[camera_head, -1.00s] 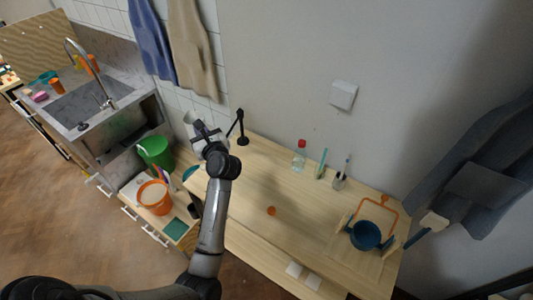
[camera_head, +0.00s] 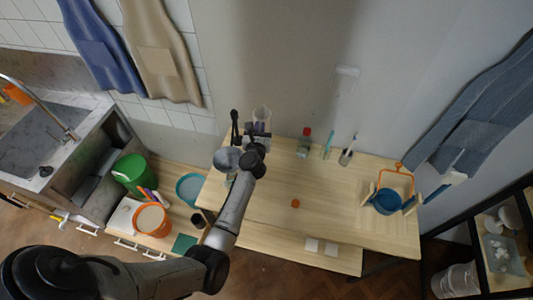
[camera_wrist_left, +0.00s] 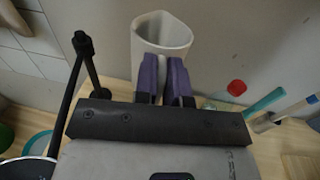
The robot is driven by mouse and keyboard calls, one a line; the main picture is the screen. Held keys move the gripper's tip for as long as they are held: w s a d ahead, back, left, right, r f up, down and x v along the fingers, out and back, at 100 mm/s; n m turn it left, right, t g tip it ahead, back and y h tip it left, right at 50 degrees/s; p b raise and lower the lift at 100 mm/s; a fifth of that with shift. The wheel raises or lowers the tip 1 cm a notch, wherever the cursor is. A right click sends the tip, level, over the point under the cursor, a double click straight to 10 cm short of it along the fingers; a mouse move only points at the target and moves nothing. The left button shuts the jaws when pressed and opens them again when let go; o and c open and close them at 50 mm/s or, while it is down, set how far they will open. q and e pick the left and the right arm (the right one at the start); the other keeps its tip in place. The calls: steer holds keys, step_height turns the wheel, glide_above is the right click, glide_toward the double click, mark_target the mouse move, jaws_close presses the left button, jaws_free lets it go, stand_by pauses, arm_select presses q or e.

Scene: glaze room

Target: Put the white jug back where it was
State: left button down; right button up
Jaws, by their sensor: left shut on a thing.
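The white jug (camera_head: 262,114) is at the back left of the wooden table (camera_head: 265,216), close to the wall. In the left wrist view the open-topped jug (camera_wrist_left: 163,33) stands roughly upright just beyond the purple finger pads. My left gripper (camera_head: 258,137) is shut on the jug; its fingers (camera_wrist_left: 164,80) are close together at its near side. The jug's lower part is hidden by the fingers, so I cannot tell whether it touches the table. My right gripper is not in view.
A black jointed stand (camera_head: 235,128) is close on the jug's left, with a round grey shape (camera_head: 228,158) nearby. A red-capped bottle (camera_head: 304,143), a green brush (camera_head: 327,146) and a brush cup (camera_head: 346,157) are to the right.

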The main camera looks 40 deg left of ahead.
arm_select(q)
steer(key=shift+w+d+r+h, duration=0.1)
steer(key=shift+w+h, duration=0.05)
steer(key=shift+h, duration=0.15)
steer(key=shift+w+d+r+m+t+h, duration=0.2)
steer(key=shift+w+d+m+t+h, duration=0.25)
steer(key=shift+d, duration=0.2)
steer(key=shift+d+r+m+h, duration=0.15)
steer(key=shift+m+h, duration=0.1)
step_height(320, 180, down, 18)
steer(key=b, duration=1.9)
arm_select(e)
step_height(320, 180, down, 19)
arm_select(q)
steer(key=shift+r, duration=0.1)
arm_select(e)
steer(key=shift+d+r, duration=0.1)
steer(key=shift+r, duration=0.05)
